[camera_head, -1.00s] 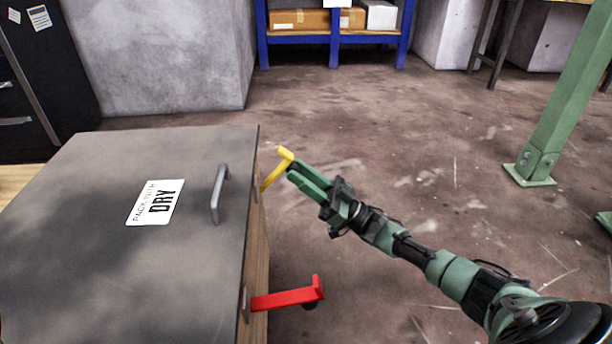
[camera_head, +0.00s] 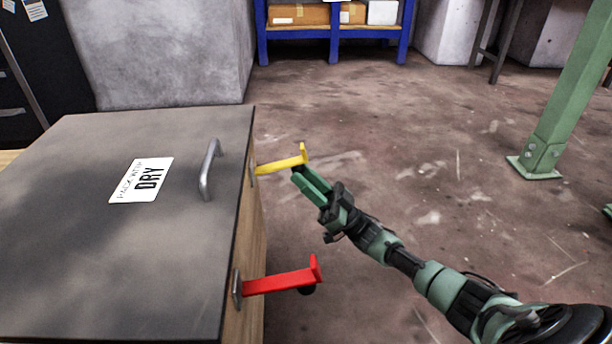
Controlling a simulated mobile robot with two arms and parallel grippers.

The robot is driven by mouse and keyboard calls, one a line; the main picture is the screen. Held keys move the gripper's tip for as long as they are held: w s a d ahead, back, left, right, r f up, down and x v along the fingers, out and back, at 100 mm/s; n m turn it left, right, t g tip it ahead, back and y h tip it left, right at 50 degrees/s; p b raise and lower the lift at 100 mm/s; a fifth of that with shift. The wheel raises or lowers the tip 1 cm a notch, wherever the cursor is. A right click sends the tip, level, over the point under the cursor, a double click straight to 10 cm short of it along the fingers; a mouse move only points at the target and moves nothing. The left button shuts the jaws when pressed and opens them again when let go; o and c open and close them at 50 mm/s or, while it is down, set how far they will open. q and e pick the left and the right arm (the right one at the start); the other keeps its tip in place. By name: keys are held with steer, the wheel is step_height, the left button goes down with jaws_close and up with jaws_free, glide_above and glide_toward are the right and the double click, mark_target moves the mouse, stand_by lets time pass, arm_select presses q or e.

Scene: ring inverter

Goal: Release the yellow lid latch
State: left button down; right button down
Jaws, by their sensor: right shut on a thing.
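The yellow lid latch (camera_head: 280,165) is on the right side of a grey-lidded box (camera_head: 150,210). It sticks out to the right, nearly level, with its bent tip pointing up. My right gripper (camera_head: 301,176) is at the latch's outer end, shut on it; the exact contact is hard to see. A red latch (camera_head: 280,281) sticks out from the same side, nearer to me. My left gripper is not in view.
A green post (camera_head: 560,90) stands at the right, and a blue shelf (camera_head: 333,45) is at the back.

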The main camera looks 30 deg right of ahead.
steer(key=shift+a+f, duration=0.3)
steer(key=shift+a, duration=0.15)
steer(key=c, duration=1.3)
jaws_free()
steer(key=shift+o, duration=0.8)
steer(key=shift+w+a, duration=0.2)
steer(key=shift+d+r, duration=0.1)
steer(key=shift+s+d, duration=0.15)
steer(key=shift+d, duration=0.05)
steer(key=p+v, duration=0.1)
steer(key=v, duration=0.6)
steer(key=shift+f, duration=0.3)
steer(key=shift+s, duration=0.2)
